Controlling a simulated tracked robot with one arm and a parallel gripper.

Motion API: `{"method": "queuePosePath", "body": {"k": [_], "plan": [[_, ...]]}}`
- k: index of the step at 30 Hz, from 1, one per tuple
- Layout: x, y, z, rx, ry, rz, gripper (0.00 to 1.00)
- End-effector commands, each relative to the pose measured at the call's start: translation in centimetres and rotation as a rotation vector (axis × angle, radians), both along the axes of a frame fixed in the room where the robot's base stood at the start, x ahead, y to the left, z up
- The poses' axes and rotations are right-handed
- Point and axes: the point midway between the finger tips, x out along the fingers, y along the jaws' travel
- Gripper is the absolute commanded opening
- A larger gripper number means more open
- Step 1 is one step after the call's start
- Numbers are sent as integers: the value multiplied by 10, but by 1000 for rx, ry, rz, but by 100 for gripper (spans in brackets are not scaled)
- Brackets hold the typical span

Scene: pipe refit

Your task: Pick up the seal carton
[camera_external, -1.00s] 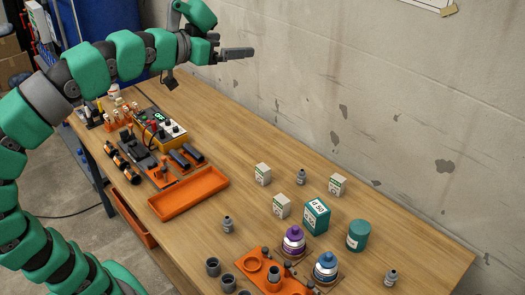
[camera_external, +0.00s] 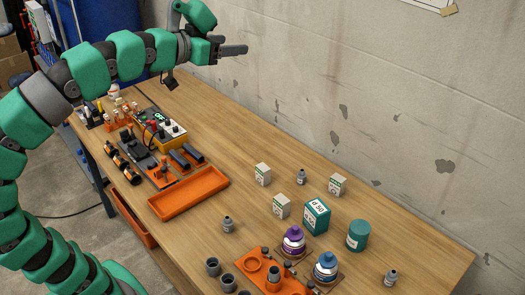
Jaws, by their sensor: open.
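A teal carton with a white label reading "d 50" (camera_external: 316,216) stands upright on the wooden bench, right of the middle. It looks like the seal carton, though small white-and-green cartons stand near it. One white carton (camera_external: 282,206) is just left of it, another (camera_external: 263,174) is farther back, and a third (camera_external: 338,185) is behind it to the right. My gripper (camera_external: 236,47) is open and empty, high above the far part of the bench, well away from the cartons. The gap between its fingers is hard to see from this side.
A teal round tub (camera_external: 358,235) stands right of the teal carton. Purple-capped (camera_external: 293,241) and blue-capped (camera_external: 326,267) bottles stand in front. The wall (camera_external: 400,110) bounds the bench behind.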

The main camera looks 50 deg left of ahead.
Motion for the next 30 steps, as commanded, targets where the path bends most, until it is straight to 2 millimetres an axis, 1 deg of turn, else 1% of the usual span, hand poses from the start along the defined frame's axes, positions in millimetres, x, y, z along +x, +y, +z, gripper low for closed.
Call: {"method": "queuePosePath", "body": {"k": [5, 8, 11, 18, 20, 21, 23, 24, 26, 30], "plan": [[3, 0, -1, 1, 5, -2, 63], [14, -1, -6, 2, 28, -15, 63], [37, -3, -20, 4, 76, -43, 63], [102, -9, -63, 8, 211, -149, 63], [117, -11, -73, 10, 237, -178, 63], [128, -12, -82, 10, 257, -199, 63], [142, -12, -94, 10, 283, -230, 63], [152, -13, -103, 9, 302, -253, 63], [166, -14, -113, 9, 321, -284, 63], [197, -15, -143, 7, 369, -363, 63]]}}
